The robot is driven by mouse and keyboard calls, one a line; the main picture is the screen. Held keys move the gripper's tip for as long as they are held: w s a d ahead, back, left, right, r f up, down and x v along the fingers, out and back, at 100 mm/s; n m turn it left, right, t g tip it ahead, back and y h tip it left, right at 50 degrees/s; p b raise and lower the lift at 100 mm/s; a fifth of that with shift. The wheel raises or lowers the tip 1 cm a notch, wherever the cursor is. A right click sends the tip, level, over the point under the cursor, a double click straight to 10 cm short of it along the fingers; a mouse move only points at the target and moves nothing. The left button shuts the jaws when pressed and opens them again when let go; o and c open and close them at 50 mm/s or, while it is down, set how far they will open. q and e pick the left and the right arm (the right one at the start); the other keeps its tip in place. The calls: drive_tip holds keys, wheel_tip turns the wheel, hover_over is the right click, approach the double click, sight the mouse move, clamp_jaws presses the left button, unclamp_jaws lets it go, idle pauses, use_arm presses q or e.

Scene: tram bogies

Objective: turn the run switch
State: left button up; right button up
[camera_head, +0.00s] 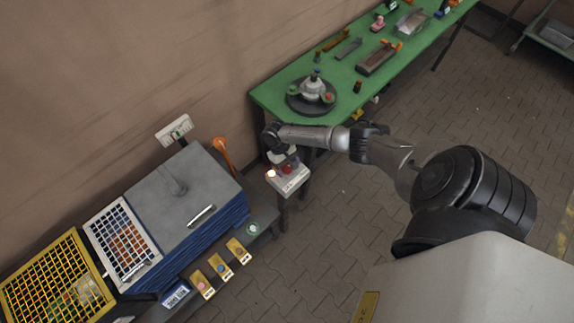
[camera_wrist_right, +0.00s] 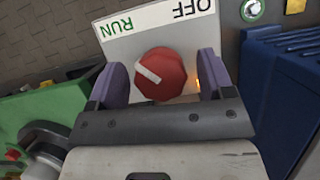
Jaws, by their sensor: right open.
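The run switch is a red round knob (camera_wrist_right: 160,74) with a white pointer mark, on a light plate (camera_wrist_right: 160,30) lettered RUN and OFF. In the right wrist view the mark slants to the upper left, on the RUN side. My right gripper (camera_wrist_right: 160,85) is open, with one purple finger on each side of the knob and narrow gaps visible. In the head view the switch box (camera_head: 290,181) stands at the bench end, and my right gripper (camera_head: 284,161) is over it, partly hiding the knob. My left gripper is not in view.
A lit lamp (camera_head: 271,174) sits on the box beside the knob. A green workbench (camera_head: 345,85) with parts lies behind my arm. A blue-sided machine with a grey lid (camera_head: 180,195), a yellow grid crate (camera_head: 55,285) and several yellow-plated buttons (camera_head: 220,266) are at left.

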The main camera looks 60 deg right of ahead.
drive_tip(key=v, duration=1.4)
drive_tip(key=shift+f, duration=0.1)
idle(0.5)
